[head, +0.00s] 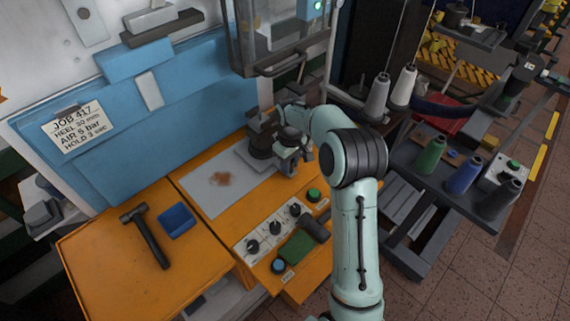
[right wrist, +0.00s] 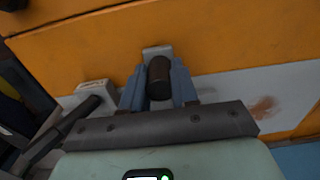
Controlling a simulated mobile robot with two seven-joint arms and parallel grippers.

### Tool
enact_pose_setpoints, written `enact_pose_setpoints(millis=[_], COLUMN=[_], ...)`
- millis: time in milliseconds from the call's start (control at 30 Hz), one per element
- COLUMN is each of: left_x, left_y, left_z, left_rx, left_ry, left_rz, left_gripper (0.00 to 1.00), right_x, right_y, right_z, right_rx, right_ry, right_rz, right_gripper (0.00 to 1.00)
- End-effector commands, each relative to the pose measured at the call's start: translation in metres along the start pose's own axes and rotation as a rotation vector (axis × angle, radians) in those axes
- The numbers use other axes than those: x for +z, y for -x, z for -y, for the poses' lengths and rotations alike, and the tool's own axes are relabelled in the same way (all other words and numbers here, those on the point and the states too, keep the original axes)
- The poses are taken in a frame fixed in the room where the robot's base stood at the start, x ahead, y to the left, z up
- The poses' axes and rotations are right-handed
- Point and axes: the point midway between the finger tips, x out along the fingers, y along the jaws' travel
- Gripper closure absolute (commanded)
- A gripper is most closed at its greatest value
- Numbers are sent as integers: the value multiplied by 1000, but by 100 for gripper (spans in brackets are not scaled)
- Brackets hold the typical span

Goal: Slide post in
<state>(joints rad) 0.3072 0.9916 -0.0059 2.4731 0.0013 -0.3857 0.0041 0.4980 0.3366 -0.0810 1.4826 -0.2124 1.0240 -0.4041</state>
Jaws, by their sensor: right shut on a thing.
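My right gripper (head: 288,158) is over the back right part of a grey metal plate (head: 205,193) on the orange bench, close beside a dark round block (head: 262,147). In the right wrist view the blue fingers of the right gripper (right wrist: 158,72) are shut on a dark brown cylindrical post (right wrist: 158,84). A small grey block (right wrist: 157,51) shows just past the post's end; whether they touch I cannot tell. In the head view the gripper and wrist hide most of what is held. My left gripper is out of view.
A hammer (head: 147,236) and blue tray (head: 176,221) lie on the bench at left. A control panel with knobs (head: 274,228) and a green pad (head: 297,247) are in front. A blue machine panel (head: 150,105) stands behind. A cart with spools (head: 432,154) is at right.

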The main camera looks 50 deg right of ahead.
Motion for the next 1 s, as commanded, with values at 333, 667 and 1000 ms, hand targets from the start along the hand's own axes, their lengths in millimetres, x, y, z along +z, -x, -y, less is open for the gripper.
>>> enact_pose_setpoints(millis=[333, 667, 1000], left_x=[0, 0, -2], left_y=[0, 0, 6], left_z=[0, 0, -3], left_rx=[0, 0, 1], left_ry=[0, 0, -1], left_rz=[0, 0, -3], left_gripper=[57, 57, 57], right_x=[0, -1, 0], right_y=[3, 5, 58], right_z=[-6, -3, -4], right_rx=[12, 7, 9], right_ry=[-7, -4, -5], right_rz=[-8, -7, -9], right_gripper=[46, 46, 46])
